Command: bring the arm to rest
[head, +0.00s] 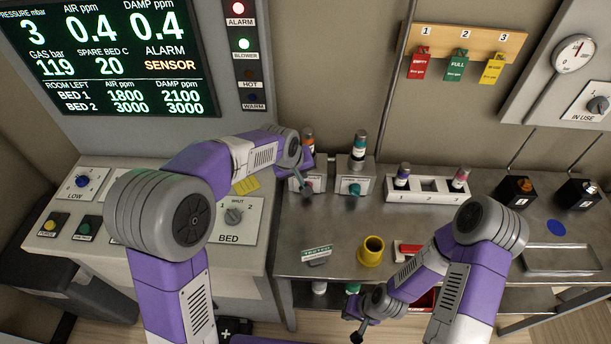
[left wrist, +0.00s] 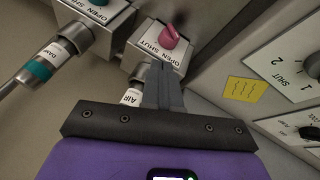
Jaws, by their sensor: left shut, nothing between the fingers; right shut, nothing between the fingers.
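My left gripper (head: 309,188) is shut and empty. In the head view it hangs in front of the left valve block (head: 296,184) on the steel bench, hiding part of it. In the left wrist view its closed fingers (left wrist: 164,68) point at that block's pink knob (left wrist: 168,36), marked OPEN and SHUT. The fingertips overlap the block's lower edge in the picture; I cannot tell whether they touch it. My right gripper (head: 357,335) is shut and empty, low at the bench's front edge, near the bottom of the head view.
A second valve block with a teal knob (head: 354,189) stands just right of the left one. A control panel with a BED dial (head: 234,215) is to the left. A yellow cup (head: 371,251), a TESTED tag (head: 317,254) and a white rack (head: 428,196) are on the bench.

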